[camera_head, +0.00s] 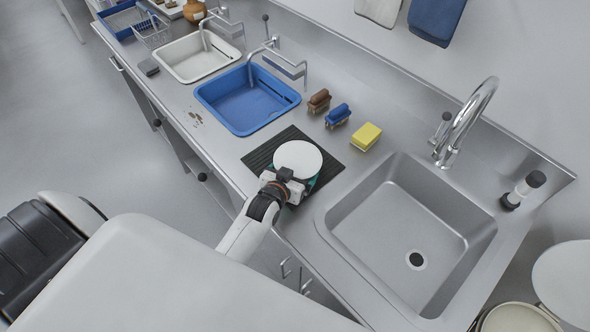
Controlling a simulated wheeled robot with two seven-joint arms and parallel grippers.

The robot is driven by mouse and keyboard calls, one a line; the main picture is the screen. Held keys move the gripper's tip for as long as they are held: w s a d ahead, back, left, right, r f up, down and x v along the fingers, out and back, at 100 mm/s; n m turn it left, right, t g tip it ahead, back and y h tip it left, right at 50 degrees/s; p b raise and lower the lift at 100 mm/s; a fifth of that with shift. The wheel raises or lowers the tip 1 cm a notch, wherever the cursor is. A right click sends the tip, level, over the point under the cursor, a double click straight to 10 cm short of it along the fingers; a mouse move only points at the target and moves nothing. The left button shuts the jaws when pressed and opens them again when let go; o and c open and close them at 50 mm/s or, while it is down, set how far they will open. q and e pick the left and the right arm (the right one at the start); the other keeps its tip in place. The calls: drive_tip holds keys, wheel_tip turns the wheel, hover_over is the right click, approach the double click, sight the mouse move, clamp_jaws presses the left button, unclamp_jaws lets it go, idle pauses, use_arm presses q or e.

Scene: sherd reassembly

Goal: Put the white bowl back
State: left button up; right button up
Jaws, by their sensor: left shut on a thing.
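The white bowl (298,157) shows as a smooth round white shape above the dark ribbed mat (258,158), left of the steel sink. My left gripper (287,182) is at its near edge and is shut on it. The fingertips are mostly hidden by the gripper body. A teal edge shows just below the bowl's right side; what it belongs to is unclear. I cannot tell whether the bowl touches the mat. My right gripper is not in view.
The steel sink (385,240) and its tall tap (466,118) are to the right. A yellow sponge (366,137), a blue brush (338,115) and a brown brush (319,100) lie behind the mat. A blue basin (245,103) and a white basin (193,57) are farther left. Small brown fragments (196,118) lie near the front edge.

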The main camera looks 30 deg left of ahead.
use_arm(q)
drive_tip(key=shift+f, duration=0.1)
drive_tip(key=o, duration=0.7)
drive_tip(key=shift+s, duration=0.1)
drive_tip(key=b+v, duration=0.1)
drive_tip(key=v, duration=1.1)
